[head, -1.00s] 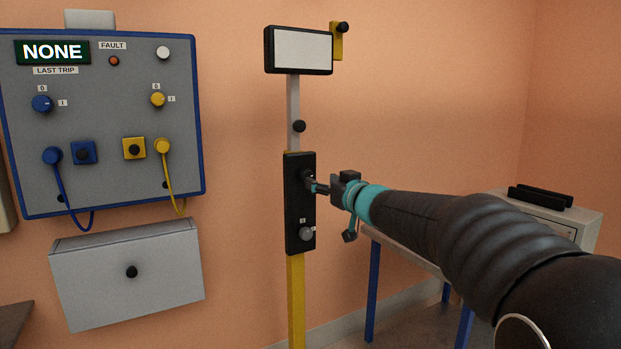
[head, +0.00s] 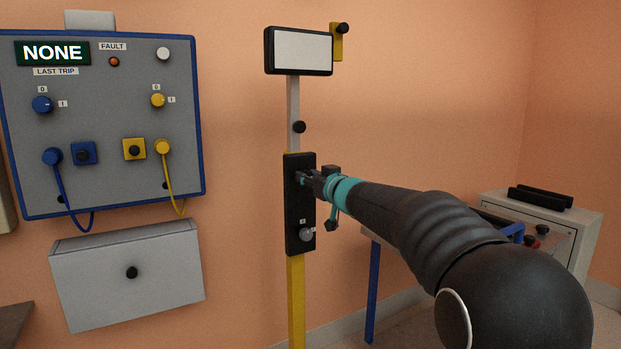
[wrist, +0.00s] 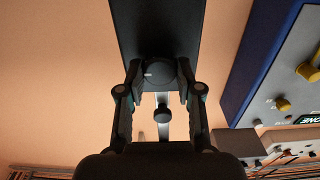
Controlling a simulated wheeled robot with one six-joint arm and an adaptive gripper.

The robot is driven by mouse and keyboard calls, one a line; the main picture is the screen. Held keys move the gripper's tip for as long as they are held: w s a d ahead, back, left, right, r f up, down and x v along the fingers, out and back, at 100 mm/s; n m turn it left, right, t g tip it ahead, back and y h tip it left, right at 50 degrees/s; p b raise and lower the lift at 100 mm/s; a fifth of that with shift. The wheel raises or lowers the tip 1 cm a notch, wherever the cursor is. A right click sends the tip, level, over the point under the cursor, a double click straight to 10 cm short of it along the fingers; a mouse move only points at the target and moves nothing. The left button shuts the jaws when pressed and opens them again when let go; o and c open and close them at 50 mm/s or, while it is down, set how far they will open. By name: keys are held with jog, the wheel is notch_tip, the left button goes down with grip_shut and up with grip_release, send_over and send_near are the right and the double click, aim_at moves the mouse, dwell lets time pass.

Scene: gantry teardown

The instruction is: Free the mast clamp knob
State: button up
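The mast stands in the middle of the head view with a black clamp box (head: 293,225) on it. A round dark knob with a white mark on the box shows in the wrist view (wrist: 160,73). My gripper (head: 302,179) is at the upper part of the box, and its fingers hide this knob in the head view. In the wrist view my gripper's fingertips (wrist: 160,68) stand on either side of the knob and appear slightly apart from it.
A grey knob (head: 306,234) is low on the box. A white display (head: 303,50) tops the mast. A blue-edged control panel (head: 115,75) and a grey box (head: 95,290) are on the wall at left. A table with equipment (head: 545,215) stands behind my arm at right.

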grip_shut()
jog(key=shift+s+a+f+n+b, duration=0.1)
jog(key=shift+n+b, duration=0.55)
jog(key=shift+n, duration=3.85)
jog(key=shift+f+n+b, duration=0.1)
jog(key=shift+n+b, duration=0.55)
jog(key=shift+n, duration=3.85)
jog(key=o, duration=0.8)
grip_release()
